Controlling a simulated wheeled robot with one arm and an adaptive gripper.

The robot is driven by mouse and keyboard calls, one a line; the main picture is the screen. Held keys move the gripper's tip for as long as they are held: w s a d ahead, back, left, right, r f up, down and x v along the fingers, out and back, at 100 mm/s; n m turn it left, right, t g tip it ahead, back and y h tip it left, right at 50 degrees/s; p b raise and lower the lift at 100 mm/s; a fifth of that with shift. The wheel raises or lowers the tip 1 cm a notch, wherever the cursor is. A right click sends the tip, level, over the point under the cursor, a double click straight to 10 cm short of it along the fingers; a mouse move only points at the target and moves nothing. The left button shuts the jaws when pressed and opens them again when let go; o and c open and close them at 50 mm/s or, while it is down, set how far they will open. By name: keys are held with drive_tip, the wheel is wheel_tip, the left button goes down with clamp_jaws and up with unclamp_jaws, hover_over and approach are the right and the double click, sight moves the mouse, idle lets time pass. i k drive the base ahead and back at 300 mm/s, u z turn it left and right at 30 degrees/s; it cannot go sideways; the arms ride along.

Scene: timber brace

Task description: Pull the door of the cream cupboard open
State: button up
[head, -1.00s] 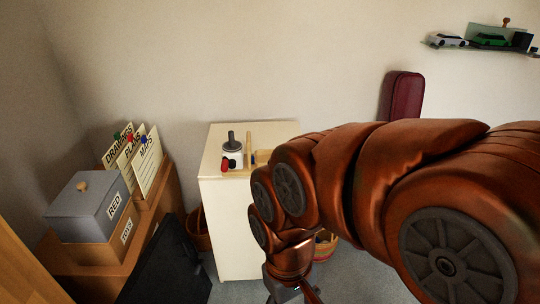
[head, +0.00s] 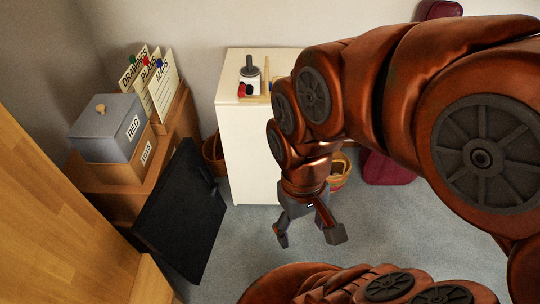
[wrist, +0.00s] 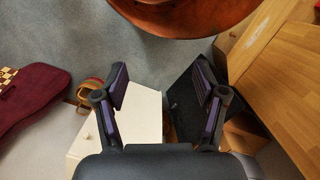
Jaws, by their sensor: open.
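The cream cupboard (head: 243,150) stands against the back wall in the head view, upright, with its right part hidden behind my arm. No open gap shows on its visible faces. It also shows between and left of my fingers in the wrist view (wrist: 144,118), where a small knob-like spot (wrist: 87,136) sits on its left part. My gripper (head: 309,238) hangs in front of the cupboard, fingers spread and empty. It shows in the wrist view too (wrist: 160,85), apart from the cupboard.
A black screen-like panel (head: 180,220) leans left of the cupboard, by a brown shelf with a grey box (head: 107,127). Grey carpet (head: 235,235) is free in front.

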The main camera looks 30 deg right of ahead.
sight(253, 171)
drive_tip(key=k, duration=0.5)
drive_tip(key=u, duration=1.75)
drive_tip(key=i, duration=0.95)
drive_tip(key=z, duration=2)
